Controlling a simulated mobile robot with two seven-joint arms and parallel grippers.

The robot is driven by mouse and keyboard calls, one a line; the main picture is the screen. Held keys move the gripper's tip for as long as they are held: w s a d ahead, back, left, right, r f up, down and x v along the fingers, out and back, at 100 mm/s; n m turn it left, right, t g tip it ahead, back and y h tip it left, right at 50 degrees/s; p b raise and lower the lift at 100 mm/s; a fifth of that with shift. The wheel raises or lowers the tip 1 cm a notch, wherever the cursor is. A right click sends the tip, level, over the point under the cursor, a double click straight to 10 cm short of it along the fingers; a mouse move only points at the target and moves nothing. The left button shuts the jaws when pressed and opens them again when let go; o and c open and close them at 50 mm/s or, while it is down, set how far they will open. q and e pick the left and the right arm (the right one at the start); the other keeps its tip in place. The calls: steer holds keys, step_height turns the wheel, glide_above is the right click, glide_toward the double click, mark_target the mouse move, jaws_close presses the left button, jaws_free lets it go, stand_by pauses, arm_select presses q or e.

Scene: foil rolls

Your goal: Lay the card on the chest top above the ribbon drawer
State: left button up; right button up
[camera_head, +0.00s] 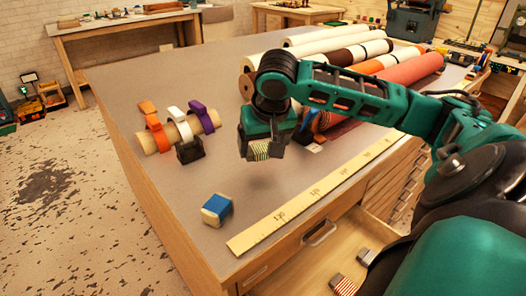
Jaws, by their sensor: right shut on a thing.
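My right gripper (265,150) hangs over the chest top (180,82), pointing down. It is shut on a small card (258,151) with green and pale stripes, held above the surface. My arm comes in from the right and hides part of the rolls behind. An open drawer (325,265) in the chest's front shows at the bottom. In it lie a red-striped piece (342,285) and a grey-topped piece (366,257). My left gripper is not in view.
A blue-banded block (216,210) lies on the chest top near its front left. A yellow ruler (300,200) runs along the front edge. Large rolls (425,68) lie behind. The top between block and rod is clear.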

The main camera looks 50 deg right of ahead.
mark_target(264, 157)
step_height(264, 157, down, 4)
steer(key=shift+f+b, duration=0.15)
steer(key=shift+b, duration=0.3)
steer(key=shift+f, duration=0.1)
steer(key=o, duration=0.9)
steer(key=shift+p+v, duration=1.3)
steer(key=shift+v, duration=4.85)
